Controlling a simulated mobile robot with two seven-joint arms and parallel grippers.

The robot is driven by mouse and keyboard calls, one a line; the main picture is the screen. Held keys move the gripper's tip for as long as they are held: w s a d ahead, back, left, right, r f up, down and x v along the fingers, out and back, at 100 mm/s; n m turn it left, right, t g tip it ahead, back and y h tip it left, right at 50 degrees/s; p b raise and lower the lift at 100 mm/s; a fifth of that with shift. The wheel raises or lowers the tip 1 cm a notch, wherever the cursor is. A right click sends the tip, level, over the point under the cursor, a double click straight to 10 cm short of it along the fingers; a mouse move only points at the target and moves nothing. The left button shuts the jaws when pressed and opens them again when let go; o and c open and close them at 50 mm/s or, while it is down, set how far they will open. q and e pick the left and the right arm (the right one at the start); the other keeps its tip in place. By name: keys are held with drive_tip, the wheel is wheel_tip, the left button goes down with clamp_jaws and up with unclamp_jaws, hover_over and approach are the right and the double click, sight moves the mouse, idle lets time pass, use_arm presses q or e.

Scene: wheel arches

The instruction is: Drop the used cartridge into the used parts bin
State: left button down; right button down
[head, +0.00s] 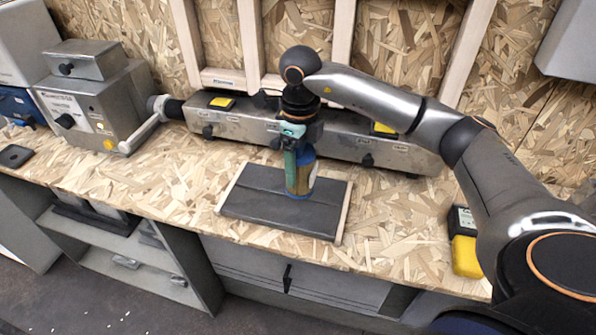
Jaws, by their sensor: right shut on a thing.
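The cartridge (304,180) is an upright cylinder with a blue and tan body. It is over the dark board near the middle of the bench, and I cannot tell whether its base touches the board. My right gripper (291,150), with teal fingers, is shut on it from above and hides its upper part. My left gripper is not in view. I cannot make out a bin that is clearly the used parts bin.
The dark board (250,200) with pale wooden side strips lies on the wooden bench (170,180). Behind it runs a long grey metal unit (235,122). A grey machine (95,105) stands left. A yellow and black object (465,255) sits right. Open shelves (140,262) lie below.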

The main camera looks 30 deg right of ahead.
drive_tip(key=s+a+r, duration=0.4)
drive_tip(key=s+r, duration=0.4)
drive_tip(key=s, duration=0.4)
drive_tip(key=w+a+f+n+p, duration=0.1)
drive_tip(key=a+n+p, duration=0.1)
drive_tip(key=n, duration=1.3)
drive_tip(key=w+a+f+n+p, duration=0.1)
drive_tip(key=w+a+n+p, duration=0.1)
drive_tip(key=n, duration=1.3)
drive_tip(key=shift+a+f+p, duration=0.2)
drive_tip(key=shift+a+p, duration=0.55)
drive_tip(key=shift+p, duration=0.4)
